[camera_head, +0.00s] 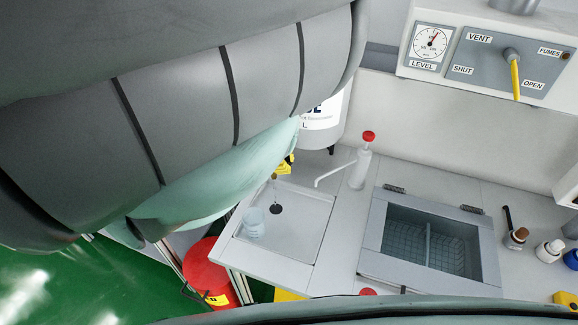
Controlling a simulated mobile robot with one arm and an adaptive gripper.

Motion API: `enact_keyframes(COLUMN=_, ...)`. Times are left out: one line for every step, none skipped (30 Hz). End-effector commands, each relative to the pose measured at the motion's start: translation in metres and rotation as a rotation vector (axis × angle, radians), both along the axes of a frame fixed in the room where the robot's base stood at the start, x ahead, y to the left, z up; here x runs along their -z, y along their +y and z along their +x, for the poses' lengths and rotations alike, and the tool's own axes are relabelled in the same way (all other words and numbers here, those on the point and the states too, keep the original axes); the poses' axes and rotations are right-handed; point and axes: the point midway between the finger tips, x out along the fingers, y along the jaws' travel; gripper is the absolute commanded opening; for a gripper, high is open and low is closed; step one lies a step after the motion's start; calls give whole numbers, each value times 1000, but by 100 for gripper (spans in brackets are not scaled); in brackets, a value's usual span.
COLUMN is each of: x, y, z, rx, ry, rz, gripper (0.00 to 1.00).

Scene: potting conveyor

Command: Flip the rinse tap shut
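The rinse tap (361,168) is a white upright post with a red knob (369,136) on top. It stands on the counter behind the sink, and its thin spout reaches left over the sink's back right corner. I cannot tell from this view whether it is open or shut, and no water stream is clear. The shallow white sink (310,205) has a dark drain and a clear beaker (253,222) standing in it. My large grey and green arm fills the upper left. My gripper is not in view.
Right of the sink is a basin with an open top and a wire basket (425,240). A vent panel (505,62) with a yellow lever hangs above. A red bin (206,268) is on the green floor.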

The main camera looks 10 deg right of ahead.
Motion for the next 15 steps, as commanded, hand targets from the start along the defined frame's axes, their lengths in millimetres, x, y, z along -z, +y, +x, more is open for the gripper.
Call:
enact_keyframes(x=-1, y=-1, z=0, rx=0, ry=0, rz=0, gripper=0)
enact_keyframes(x=-1, y=-1, z=0, rx=-1, ry=0, rz=0, gripper=0)
enact_keyframes(x=-1, y=-1, z=0, rx=-1, ry=-1, rz=0, gripper=0)
enact_keyframes(x=-1, y=-1, z=0, rx=-1, ry=-1, rz=0, gripper=0)
enact_keyframes(x=-1, y=-1, z=0, rx=-2, ry=0, rz=0, gripper=0)
enact_keyframes(x=0, y=-1, z=1, rx=-2, ry=0, rz=0, gripper=0)
enact_keyframes(x=0, y=-1, z=1, rx=-3, ry=-1, rz=-1, gripper=0)
enact_keyframes(x=0, y=-2, z=2, rx=-3, ry=-1, rz=-1, gripper=0)
enact_keyframes(x=1, y=-2, z=2, rx=-3, ry=-2, rz=0, gripper=0)
enact_keyframes(x=1, y=-2, z=3, rx=-3, ry=-1, rz=1, gripper=0)
enact_keyframes(x=1, y=-3, z=4, rx=-4, ry=-2, rz=0, gripper=0)
enact_keyframes(x=1, y=-3, z=5, rx=-4, ry=-3, rz=0, gripper=0)
enact_keyframes(x=2, y=-4, z=6, rx=-3, ry=-4, rz=0, gripper=0)
enact_keyframes(x=2, y=-4, z=7, rx=-4, ry=-3, rz=1, gripper=0)
enact_keyframes(x=2, y=-5, z=8, rx=-4, ry=-4, rz=0, gripper=0)
